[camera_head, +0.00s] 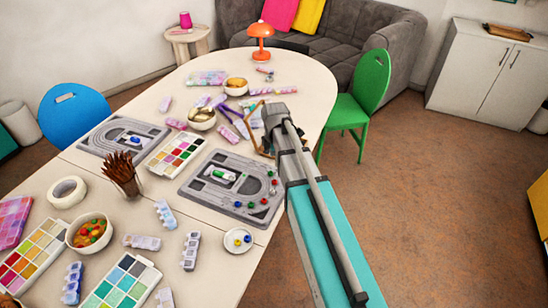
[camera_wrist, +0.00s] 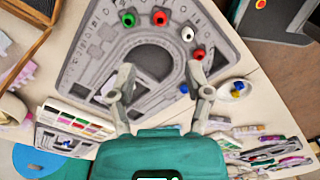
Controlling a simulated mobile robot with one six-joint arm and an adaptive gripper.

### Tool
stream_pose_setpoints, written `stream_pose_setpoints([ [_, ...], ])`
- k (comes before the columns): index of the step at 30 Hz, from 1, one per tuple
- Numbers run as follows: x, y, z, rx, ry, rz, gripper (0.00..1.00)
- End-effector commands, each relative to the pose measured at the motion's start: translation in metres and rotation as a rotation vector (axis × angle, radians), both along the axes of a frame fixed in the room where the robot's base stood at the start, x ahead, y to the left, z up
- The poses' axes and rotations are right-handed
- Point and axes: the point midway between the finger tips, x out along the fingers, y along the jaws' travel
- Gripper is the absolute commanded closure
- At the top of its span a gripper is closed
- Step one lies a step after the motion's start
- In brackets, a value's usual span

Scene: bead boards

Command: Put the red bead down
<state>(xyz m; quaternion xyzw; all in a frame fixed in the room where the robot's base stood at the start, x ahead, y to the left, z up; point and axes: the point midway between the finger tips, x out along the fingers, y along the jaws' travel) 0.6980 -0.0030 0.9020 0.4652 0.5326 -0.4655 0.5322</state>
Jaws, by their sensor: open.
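In the wrist view, my gripper (camera_wrist: 160,75) is open, with its fingers apart over a grey bead board (camera_wrist: 85,75) and nothing between them. A red bead (camera_wrist: 160,18) sits on the board's far part, beyond the fingertips. Another bead that looks red (camera_wrist: 199,54) is close to the right fingertip; I cannot tell whether they touch. Green (camera_wrist: 128,19), white (camera_wrist: 188,34) and blue (camera_wrist: 184,88) beads are along the same curved groove. In the head view the board (camera_head: 190,188) also shows, with a red bead (camera_head: 264,202) near its right edge. My fingertips are hidden there.
A small dish (camera_head: 238,250) with blue and yellow beads is just in front of the board. A paint palette (camera_head: 175,153), a pencil cup (camera_head: 122,172) and a second board (camera_head: 100,135) stand left of it. The table's right edge is close by.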

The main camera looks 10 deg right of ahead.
Motion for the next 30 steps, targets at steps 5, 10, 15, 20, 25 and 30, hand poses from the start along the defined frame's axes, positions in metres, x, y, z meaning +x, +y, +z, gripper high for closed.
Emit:
stream_pose_setpoints([
  [5, 0.000, 0.000, 0.002, 0.000, 0.000, 0.000, 0.36],
  [10, 0.000, 0.000, 0.002, 0.000, 0.000, 0.000, 0.36],
  [15, 0.000, 0.000, 0.002, 0.000, 0.000, 0.000, 0.36],
  [20, 0.000, 0.000, 0.002, 0.000, 0.000, 0.000, 0.36],
  [25, -0.003, 0.000, 0.002, 0.000, 0.000, -0.022, 0.36],
  [30, -0.014, 0.000, 0.002, 0.000, 0.000, -0.124, 0.36],
])
